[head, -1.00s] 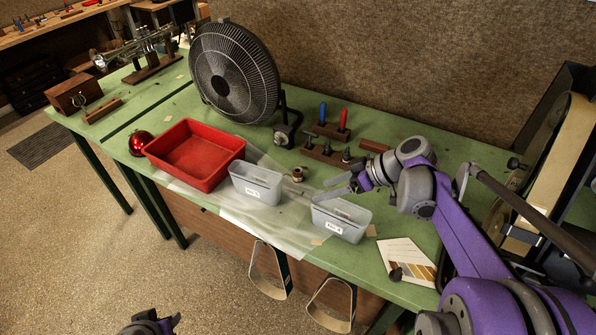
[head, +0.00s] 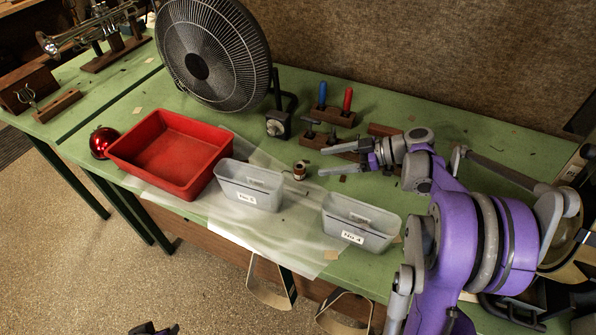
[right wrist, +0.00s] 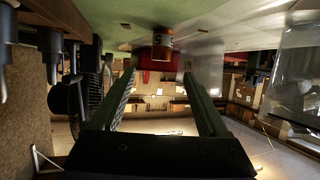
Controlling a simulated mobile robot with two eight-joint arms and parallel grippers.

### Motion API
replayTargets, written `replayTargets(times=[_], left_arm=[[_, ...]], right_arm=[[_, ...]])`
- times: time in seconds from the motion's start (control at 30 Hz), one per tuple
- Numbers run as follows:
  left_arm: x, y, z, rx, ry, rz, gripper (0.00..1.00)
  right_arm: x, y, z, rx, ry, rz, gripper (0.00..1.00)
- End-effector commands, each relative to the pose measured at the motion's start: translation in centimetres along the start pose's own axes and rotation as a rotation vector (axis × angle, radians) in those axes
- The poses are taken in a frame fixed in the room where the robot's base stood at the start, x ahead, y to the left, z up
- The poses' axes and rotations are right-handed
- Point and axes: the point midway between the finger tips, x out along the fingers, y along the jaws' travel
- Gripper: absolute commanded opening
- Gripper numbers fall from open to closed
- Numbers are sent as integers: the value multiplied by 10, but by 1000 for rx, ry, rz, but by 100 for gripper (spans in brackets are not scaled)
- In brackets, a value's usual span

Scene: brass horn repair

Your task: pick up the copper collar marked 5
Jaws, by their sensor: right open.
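A small copper collar (head: 299,170) with a dark band stands on the green bench, between the left grey bin and the tool block. Its mark is too small to read in the head view. My right gripper (head: 322,160) is open, just right of the collar, with its fingers pointing left at it. In the right wrist view, the collar (right wrist: 162,42) shows beyond the tips of the open gripper (right wrist: 158,74), roughly centred between them, with nothing held. Only a bit of my left gripper (head: 153,329) shows at the bottom edge; its jaws are unclear.
Two labelled grey bins (head: 250,196) (head: 345,240) stand at the bench's front. A black fan (head: 212,55) and wooden tool blocks (head: 335,117) stand behind the collar.

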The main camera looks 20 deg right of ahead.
Motion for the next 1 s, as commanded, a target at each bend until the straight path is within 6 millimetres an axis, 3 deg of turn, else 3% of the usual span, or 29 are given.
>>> replayTargets(times=[0.27, 0.53, 0.87, 1.0], left_arm=[[-1, 0, 0, 0, 0, 0, 38], [-2, 0, -1, 0, 1, 0, 38], [-2, 0, -1, 0, 1, 0, 38], [-2, 0, -1, 0, 1, 0, 38]], right_arm=[[26, 0, 0, 1, 0, -1, 77], [65, -1, 1, 0, 0, -2, 77], [73, 0, 2, 1, -1, 1, 77], [72, 0, 2, 1, -1, 1, 52]])
